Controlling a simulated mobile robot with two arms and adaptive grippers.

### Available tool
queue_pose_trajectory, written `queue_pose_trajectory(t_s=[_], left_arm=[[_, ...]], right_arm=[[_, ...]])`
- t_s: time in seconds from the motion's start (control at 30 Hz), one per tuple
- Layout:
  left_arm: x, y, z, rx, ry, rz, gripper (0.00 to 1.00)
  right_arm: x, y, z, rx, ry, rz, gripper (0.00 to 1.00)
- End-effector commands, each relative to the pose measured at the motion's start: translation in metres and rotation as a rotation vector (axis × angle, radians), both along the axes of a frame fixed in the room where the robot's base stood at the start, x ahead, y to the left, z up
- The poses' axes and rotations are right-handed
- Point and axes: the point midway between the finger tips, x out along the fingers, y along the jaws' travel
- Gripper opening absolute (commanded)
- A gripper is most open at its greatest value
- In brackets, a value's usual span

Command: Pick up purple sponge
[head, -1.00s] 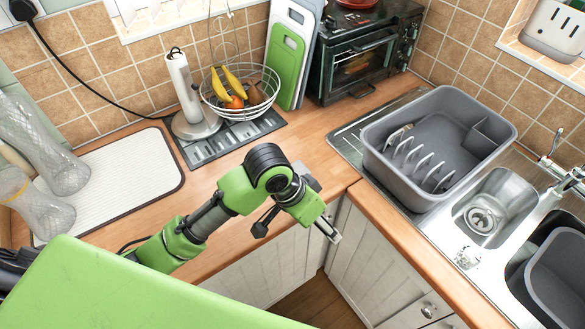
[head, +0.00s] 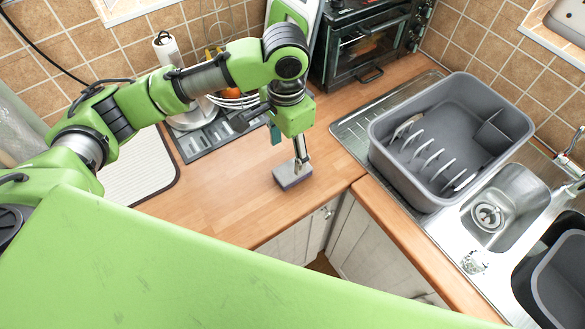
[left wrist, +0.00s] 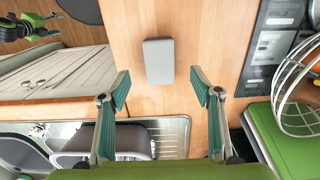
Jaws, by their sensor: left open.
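The sponge (head: 292,177) is a small block with a grey top and a dull purple side. It lies flat on the wooden counter near its front edge. In the left wrist view the sponge (left wrist: 159,61) shows as a plain grey rounded rectangle. My left gripper (head: 300,166) points down just above the sponge in the head view. In the left wrist view its teal-padded fingers (left wrist: 161,88) are wide apart with nothing between them, and the sponge lies ahead of the gap. A dark and green part of mine, perhaps the right gripper (left wrist: 30,28), shows small at the upper left there.
A grey dish rack (head: 450,140) stands right of the sponge by the sink (head: 500,200). A toaster oven (head: 370,50) stands behind. A wire fruit basket (left wrist: 299,88) and a ribbed white mat (head: 145,180) are left. Bare counter surrounds the sponge.

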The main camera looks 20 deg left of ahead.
Motion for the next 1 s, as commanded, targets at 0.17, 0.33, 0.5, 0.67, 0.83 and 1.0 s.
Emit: queue_pose_trajectory(t_s=[0.17,0.33,0.5,0.67,0.83,1.0], left_arm=[[0.000,0.000,-0.027,0.001,0.002,0.001,0.58],[0.000,-0.001,-0.038,0.000,-0.001,0.000,0.58],[0.001,-0.004,-0.058,0.001,0.003,0.000,0.58],[0.002,-0.005,-0.081,0.000,0.000,-0.001,0.58],[0.002,-0.005,-0.088,0.000,-0.003,-0.002,0.58],[0.002,-0.005,-0.088,0.000,-0.004,-0.002,0.51]], right_arm=[[-0.002,0.000,0.005,-0.001,0.003,0.000,0.55],[0.001,0.000,0.007,-0.001,0.000,0.000,0.55],[0.004,0.000,0.020,0.000,-0.004,0.000,0.55],[0.004,0.000,0.024,0.000,-0.005,0.000,0.55],[0.004,0.000,0.024,0.000,-0.005,0.000,0.55],[0.005,0.000,0.024,0.000,-0.006,0.000,0.55]])
